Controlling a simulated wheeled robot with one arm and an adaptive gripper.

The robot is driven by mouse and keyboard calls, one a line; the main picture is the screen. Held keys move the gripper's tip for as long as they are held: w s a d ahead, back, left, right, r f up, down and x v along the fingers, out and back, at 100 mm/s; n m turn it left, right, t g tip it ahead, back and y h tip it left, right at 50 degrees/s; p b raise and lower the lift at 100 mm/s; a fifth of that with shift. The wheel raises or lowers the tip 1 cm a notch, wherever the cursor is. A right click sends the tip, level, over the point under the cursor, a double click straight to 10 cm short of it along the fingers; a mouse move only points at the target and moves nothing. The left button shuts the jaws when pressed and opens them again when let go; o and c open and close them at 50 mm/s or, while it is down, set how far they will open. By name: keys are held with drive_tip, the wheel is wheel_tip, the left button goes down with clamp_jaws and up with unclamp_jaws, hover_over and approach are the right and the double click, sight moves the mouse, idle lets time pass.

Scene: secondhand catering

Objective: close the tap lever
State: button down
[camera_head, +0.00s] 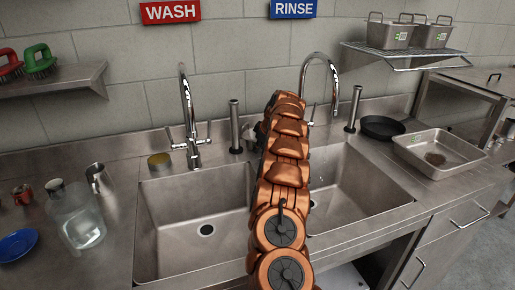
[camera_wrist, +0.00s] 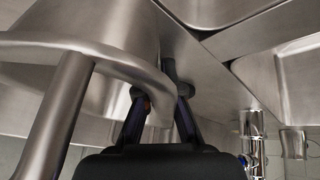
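Two chrome gooseneck taps stand behind the sinks in the head view: the left tap (camera_head: 187,112) with side levers, and the right tap (camera_head: 318,57), whose base is largely hidden by my arm. A thin upright piece, perhaps a lever (camera_head: 312,113), shows beside the arm. In the wrist view my gripper (camera_wrist: 162,98) has its two dark fingers apart. A curved metal pipe (camera_wrist: 70,42) runs across the view, and its end lies in line with the gap between them. I cannot tell whether it touches either finger. My gripper is hidden in the head view.
Standpipes (camera_head: 234,125) and (camera_head: 354,108) rise near the sinks. A glass jug (camera_head: 80,222) and blue plate (camera_head: 17,244) are at left. A black pan (camera_head: 382,127) and metal tray (camera_head: 440,163) are at right. The left basin (camera_head: 190,225) is empty.

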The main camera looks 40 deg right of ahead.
drive_tip(key=c, duration=1.3)
unclamp_jaws()
